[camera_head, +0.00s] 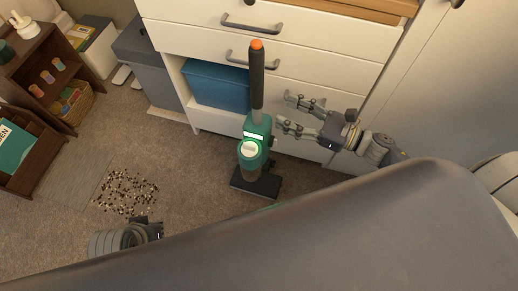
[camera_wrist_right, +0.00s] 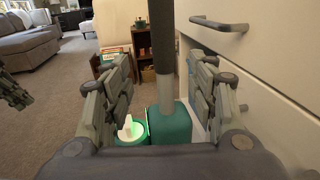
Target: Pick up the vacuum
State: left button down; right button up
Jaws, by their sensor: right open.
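The vacuum (camera_head: 257,135) stands upright on the carpet in front of the white drawers. It has a teal body, a green-lit dial, a dark floor head and a dark handle with an orange tip. My right gripper (camera_head: 284,110) is open and empty, just right of the vacuum, its fingertips pointing at it. In the right wrist view the vacuum's grey shaft (camera_wrist_right: 166,72) shows between the two spread fingers, beyond their tips. My left gripper (camera_head: 155,230) shows only in part at lower left, away from the vacuum; its jaws are unclear.
The white drawer unit (camera_head: 330,62) with protruding handles is close behind the vacuum; a blue bin (camera_head: 215,85) sits in its open cubby. Dark scattered bits (camera_head: 126,193) lie on the carpet at left. A brown shelf (camera_head: 45,75) stands at upper left.

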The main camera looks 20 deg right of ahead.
aim_at(257, 97)
jog(key=x, duration=0.4)
jog(key=shift+a+r, duration=0.1)
jog(key=shift+w+d+x, duration=0.15)
jog(key=shift+x, duration=1.35)
jog(key=shift+w+d+x, duration=0.1)
jog(key=shift+x, duration=1.4)
jog(key=c, duration=1.2)
jog(key=shift+o, duration=0.2)
jog(key=shift+w, duration=0.1)
